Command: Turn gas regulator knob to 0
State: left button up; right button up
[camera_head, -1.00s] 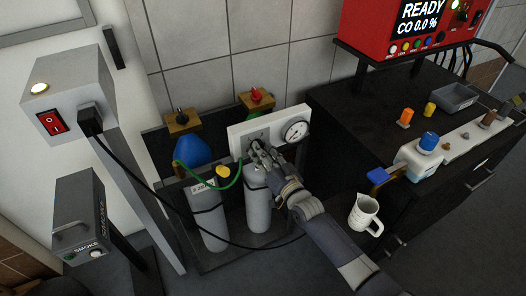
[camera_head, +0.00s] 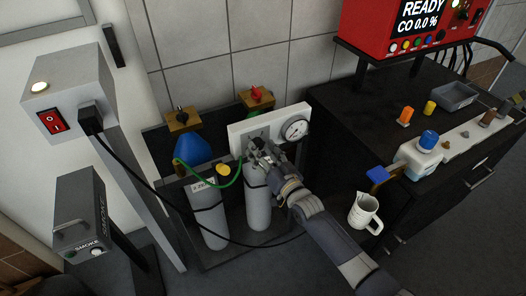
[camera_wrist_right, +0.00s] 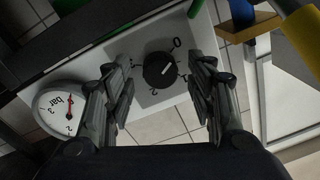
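The gas regulator is a white panel (camera_head: 293,115) on the gas cylinder rack, with a round gauge (camera_head: 297,130) at its right. In the right wrist view the black knob (camera_wrist_right: 160,70) shows with a white mark and printed numbers around it, 0 at its upper right. My right gripper (camera_head: 263,150) is in front of the panel and largely hides the knob in the head view. In the wrist view its fingers (camera_wrist_right: 162,82) are spread, one on each side of the knob, with gaps. My left gripper is not in view.
Two grey cylinders (camera_head: 258,200) stand below the panel. A green hose (camera_head: 226,182) and a black cable (camera_head: 150,188) run near them. A black cabinet (camera_head: 350,110) stands right, with a white jug (camera_head: 363,212) by its front. The gauge (camera_wrist_right: 60,109) sits beside the left finger.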

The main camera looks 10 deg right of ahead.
jog(key=shift+s+d, duration=0.1)
jog(key=shift+s, duration=0.05)
jog(key=v, duration=1.1)
jog(key=shift+s, duration=0.35)
